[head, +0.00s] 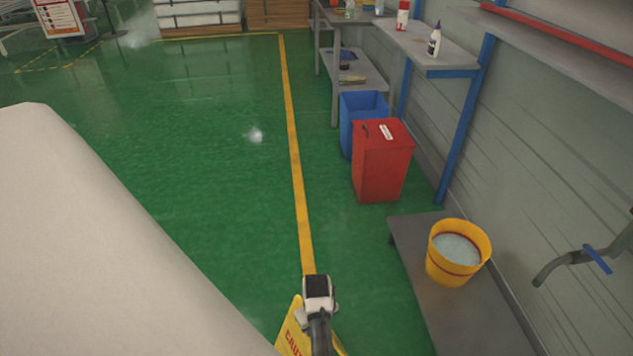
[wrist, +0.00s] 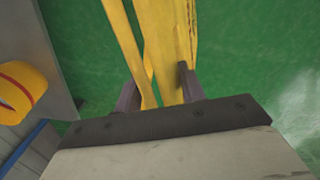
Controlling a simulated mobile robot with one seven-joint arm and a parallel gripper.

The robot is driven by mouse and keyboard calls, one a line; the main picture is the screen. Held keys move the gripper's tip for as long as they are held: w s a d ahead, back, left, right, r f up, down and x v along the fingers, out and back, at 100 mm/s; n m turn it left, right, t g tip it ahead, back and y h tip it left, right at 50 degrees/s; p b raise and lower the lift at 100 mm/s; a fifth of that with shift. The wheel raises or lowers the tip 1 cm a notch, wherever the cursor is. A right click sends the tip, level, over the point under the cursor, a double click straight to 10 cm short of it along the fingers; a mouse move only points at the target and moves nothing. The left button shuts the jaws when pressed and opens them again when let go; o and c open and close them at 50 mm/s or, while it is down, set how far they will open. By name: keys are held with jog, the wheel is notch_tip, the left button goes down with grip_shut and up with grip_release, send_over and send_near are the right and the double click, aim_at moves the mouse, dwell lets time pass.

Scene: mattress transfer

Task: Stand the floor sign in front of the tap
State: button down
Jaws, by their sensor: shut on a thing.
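The yellow floor sign (head: 292,336) is at the bottom middle of the head view, with red "CAUTION" lettering partly visible. My gripper (head: 318,302) is over its top. In the wrist view my gripper (wrist: 158,88) is shut on the sign (wrist: 172,40), whose yellow panels run up between the fingers. The sign's lower part is cut off in the head view, so I cannot tell whether it touches the floor. The tap (head: 585,262), a grey curved spout with a blue lever, sticks out from the wall at the right edge.
A yellow bucket of water (head: 437,268) stands on a low grey platform (head: 420,300) right of the sign. A red bin (head: 380,170) and blue bin (head: 350,128) stand beyond. A large white block (head: 90,240) fills the left. Green floor beyond the sign is clear.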

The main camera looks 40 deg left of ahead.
jog(key=c, duration=0.9)
grip_release()
jog(key=shift+f, duration=0.1)
jog(key=shift+o, duration=0.2)
